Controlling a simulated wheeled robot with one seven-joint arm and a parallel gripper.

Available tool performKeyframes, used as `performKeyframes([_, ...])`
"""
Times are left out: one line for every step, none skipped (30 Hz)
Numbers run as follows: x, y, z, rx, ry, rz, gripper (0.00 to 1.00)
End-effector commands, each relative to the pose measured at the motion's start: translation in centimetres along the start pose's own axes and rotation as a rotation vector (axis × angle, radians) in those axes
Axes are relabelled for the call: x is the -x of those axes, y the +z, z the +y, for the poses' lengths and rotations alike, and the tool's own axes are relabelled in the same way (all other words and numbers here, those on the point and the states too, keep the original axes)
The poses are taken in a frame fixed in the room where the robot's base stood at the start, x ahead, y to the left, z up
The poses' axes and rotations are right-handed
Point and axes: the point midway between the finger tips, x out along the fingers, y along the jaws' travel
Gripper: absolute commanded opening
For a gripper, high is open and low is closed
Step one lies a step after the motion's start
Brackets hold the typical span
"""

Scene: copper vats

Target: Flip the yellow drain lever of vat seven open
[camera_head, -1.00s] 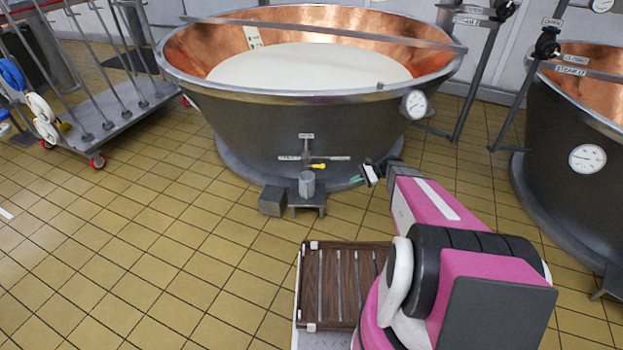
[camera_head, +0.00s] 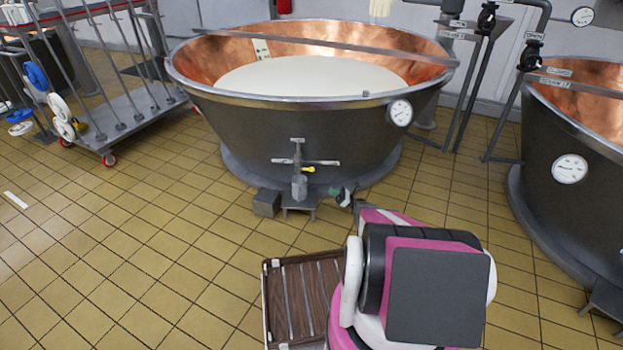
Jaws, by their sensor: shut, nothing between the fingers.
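The vat (camera_head: 290,130) is a large dark tub with a copper inside, holding white liquid. The yellow drain lever (camera_head: 308,169) is a small handle on the drain fitting at the vat's lower front, pointing right. A grey outlet (camera_head: 299,187) hangs just below it. My gripper (camera_head: 335,195) is shut and empty, to the right of and a little below the lever, apart from it in the picture. It is small and partly dark at this distance, and its gap in depth to the lever is hard to judge.
A grey block (camera_head: 266,203) and a small metal stand (camera_head: 299,209) sit on the floor under the outlet. A second copper vat (camera_head: 570,190) stands at the right. A wheeled cart (camera_head: 140,118) stands at the left. The tiled floor at lower left is clear.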

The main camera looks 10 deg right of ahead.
Motion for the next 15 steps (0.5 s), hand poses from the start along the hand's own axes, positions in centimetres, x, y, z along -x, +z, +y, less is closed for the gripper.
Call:
performKeyframes([0.0, 0.0, 0.0, 0.0, 0.0, 0.0, 0.0])
performKeyframes([0.0, 0.0, 0.0, 0.0, 0.0, 0.0, 0.0])
performKeyframes([-0.1, 0.0, 0.0, 0.001, 0.0, 0.001, 0.0])
performKeyframes([-0.1, 0.0, 0.0, 0.001, 0.0, 0.001, 0.0])
performKeyframes([-0.1, 0.0, 0.0, 0.001, 0.0, 0.001, 0.0])
performKeyframes([-0.1, 0.0, 0.0, 0.001, 0.001, 0.001, 0.0])
performKeyframes([-0.1, 0.0, 0.0, 0.001, 0.001, 0.002, 0.0])
performKeyframes([-0.1, 0.0, 0.1, 0.001, 0.001, 0.002, 0.0])
performKeyframes([-0.3, 0.1, 0.1, 0.001, 0.001, 0.002, 0.0])
performKeyframes([-0.5, 0.1, 0.1, 0.001, 0.001, 0.002, 0.0])
performKeyframes([-0.7, 0.1, 0.1, 0.001, 0.002, 0.002, 0.0])
performKeyframes([-1.0, 0.1, 0.1, 0.001, 0.002, 0.002, 0.0])
performKeyframes([-1.4, 0.1, 0.1, 0.001, 0.002, 0.003, 0.0])
performKeyframes([-1.8, 0.1, 0.1, 0.001, 0.002, 0.003, 0.0])
performKeyframes([-2.4, 0.1, 0.1, 0.001, 0.002, 0.003, 0.0])
